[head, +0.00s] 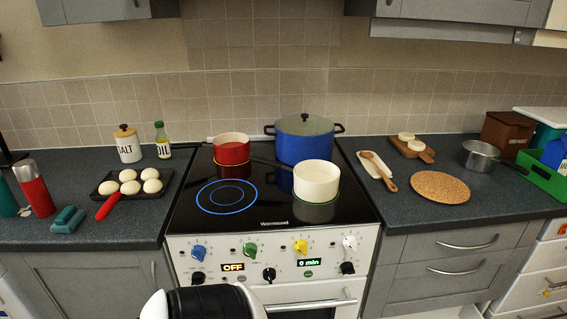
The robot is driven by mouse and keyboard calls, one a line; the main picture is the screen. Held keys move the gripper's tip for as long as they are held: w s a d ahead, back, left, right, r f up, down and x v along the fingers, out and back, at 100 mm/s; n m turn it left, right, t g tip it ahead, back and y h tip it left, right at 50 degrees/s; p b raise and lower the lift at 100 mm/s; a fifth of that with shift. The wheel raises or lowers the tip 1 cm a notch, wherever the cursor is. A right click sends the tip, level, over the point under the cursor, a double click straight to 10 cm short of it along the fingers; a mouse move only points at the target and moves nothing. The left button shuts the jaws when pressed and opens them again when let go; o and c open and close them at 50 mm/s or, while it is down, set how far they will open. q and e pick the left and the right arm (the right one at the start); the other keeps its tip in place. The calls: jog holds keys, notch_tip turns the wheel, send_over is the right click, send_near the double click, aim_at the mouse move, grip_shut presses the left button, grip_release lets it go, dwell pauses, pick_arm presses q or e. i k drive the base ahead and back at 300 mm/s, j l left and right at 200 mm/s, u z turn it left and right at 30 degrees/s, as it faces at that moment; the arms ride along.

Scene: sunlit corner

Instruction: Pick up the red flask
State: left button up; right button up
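The red flask (36,192) stands on the dark left counter, near the picture's left edge. It has a red body and a silver-grey top, and it looks tilted a little to the left in the picture. Neither of my grippers shows in the head view, so their state and distance from the flask cannot be seen.
A teal flask (6,196) stands close left of it, cut by the picture edge. A teal block-like object (67,219) lies to its right.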

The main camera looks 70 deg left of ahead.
aim_at(27, 172)
jog(key=j+u, duration=0.1)
jog(key=u, duration=3.55)
